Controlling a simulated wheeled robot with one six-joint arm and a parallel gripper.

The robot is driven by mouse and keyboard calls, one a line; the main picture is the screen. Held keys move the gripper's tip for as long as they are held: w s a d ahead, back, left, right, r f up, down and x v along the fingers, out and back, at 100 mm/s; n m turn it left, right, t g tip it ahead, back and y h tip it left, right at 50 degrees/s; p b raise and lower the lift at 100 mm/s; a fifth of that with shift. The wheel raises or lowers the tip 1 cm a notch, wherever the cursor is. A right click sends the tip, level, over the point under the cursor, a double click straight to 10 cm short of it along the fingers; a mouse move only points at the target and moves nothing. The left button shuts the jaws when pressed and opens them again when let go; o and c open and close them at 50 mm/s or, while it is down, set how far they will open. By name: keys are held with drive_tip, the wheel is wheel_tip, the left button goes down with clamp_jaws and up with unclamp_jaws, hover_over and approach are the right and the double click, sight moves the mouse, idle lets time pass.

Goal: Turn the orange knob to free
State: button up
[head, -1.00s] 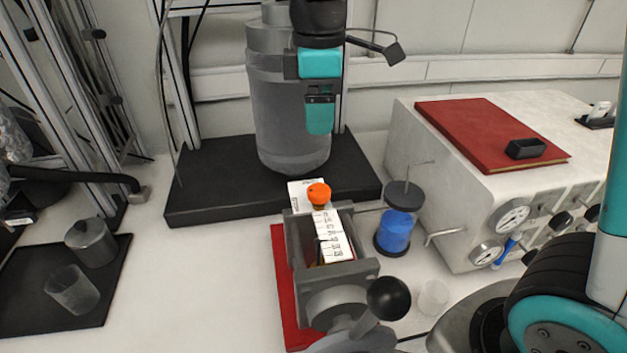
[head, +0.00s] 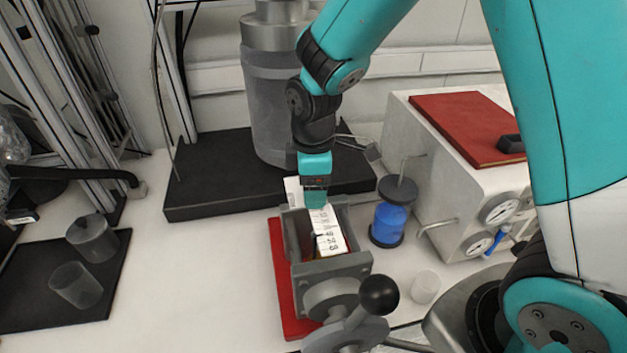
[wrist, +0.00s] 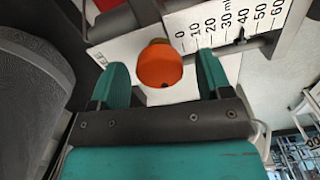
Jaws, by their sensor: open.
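The orange knob (wrist: 159,65) shows in the wrist view between the two teal fingers of my gripper (wrist: 162,85). The fingers stand open, one on each side, with a visible gap to the knob. Beside the knob is a white scale strip (wrist: 235,22) with printed numbers from 0 to 60 ml; a white label with partly hidden lettering lies by the knob. In the head view my gripper (head: 315,200) points down over the far end of the white scale strip (head: 328,232) and hides the knob there.
A grey vise (head: 330,268) on a red base surrounds the scale strip, with a black ball handle (head: 379,295) in front. A blue-filled vessel (head: 388,225) stands close on the right. A large grey cylinder (head: 270,100) stands behind. The table at left is clear up to a black tray (head: 30,315).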

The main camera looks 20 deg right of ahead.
drive_tip(key=shift+c, duration=0.3)
drive_tip(key=c, duration=0.9)
drive_tip(key=shift+o, duration=0.2)
drive_tip(key=shift+m, duration=0.3)
drive_tip(key=m, duration=0.3)
drive_tip(key=shift+w+r+m, duration=0.1)
drive_tip(key=shift+m, duration=0.2)
drive_tip(key=m, duration=0.4)
drive_tip(key=shift+m, duration=0.3)
drive_tip(key=m, duration=0.4)
drive_tip(key=shift+w+d+m, duration=0.1)
drive_tip(key=shift+m, duration=2.5)
